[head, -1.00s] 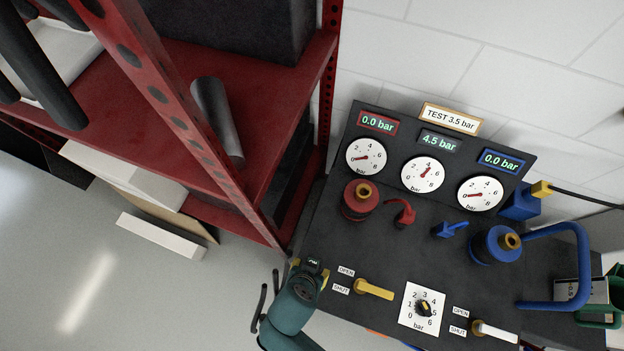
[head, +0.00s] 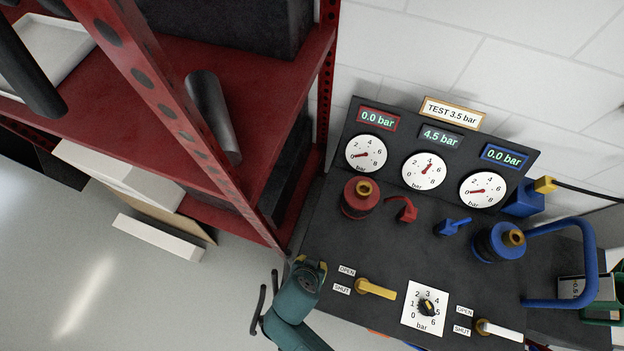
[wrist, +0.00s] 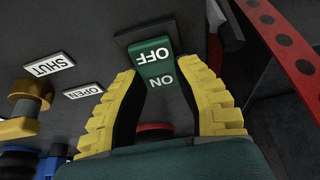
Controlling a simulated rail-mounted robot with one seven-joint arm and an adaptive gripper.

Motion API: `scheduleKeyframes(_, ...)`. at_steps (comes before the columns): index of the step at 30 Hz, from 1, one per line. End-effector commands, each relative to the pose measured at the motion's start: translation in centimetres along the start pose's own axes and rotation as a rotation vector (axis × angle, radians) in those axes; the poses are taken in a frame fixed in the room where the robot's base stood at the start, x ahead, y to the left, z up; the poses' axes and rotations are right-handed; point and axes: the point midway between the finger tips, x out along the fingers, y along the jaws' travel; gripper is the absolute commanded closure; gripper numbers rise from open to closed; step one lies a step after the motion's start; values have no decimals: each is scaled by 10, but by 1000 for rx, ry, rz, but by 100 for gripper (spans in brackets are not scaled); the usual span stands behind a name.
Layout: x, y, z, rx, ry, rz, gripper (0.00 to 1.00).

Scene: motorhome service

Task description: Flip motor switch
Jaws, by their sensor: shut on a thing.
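The motor switch (wrist: 156,57) is a green rocker marked OFF and ON in a dark frame, seen in the wrist view. My gripper (wrist: 163,78) has its yellow ribbed fingers on either side of the switch and is shut on it. In the head view my gripper (head: 309,266) is at the panel's left edge, and the switch is hidden there behind it. The panel (head: 335,225) is dark and carries gauges and valves.
A yellow valve handle (head: 376,289) sits right of my gripper, beside OPEN and SHUT labels. The red shelf rack (head: 255,215) stands close on the left.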

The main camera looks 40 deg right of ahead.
Motion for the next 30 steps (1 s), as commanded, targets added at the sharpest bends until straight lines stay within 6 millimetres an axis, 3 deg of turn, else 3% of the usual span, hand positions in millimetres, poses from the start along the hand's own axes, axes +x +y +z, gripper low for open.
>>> scheduleKeyframes(8,-4,2,-3,3,-67,7,100)
scheduleKeyframes(18,4,2,-3,4,-344,6,100)
scheduleKeyframes(29,8,2,0,-1,-371,3,100)
scheduleKeyframes(30,8,2,0,-1,-371,3,58)
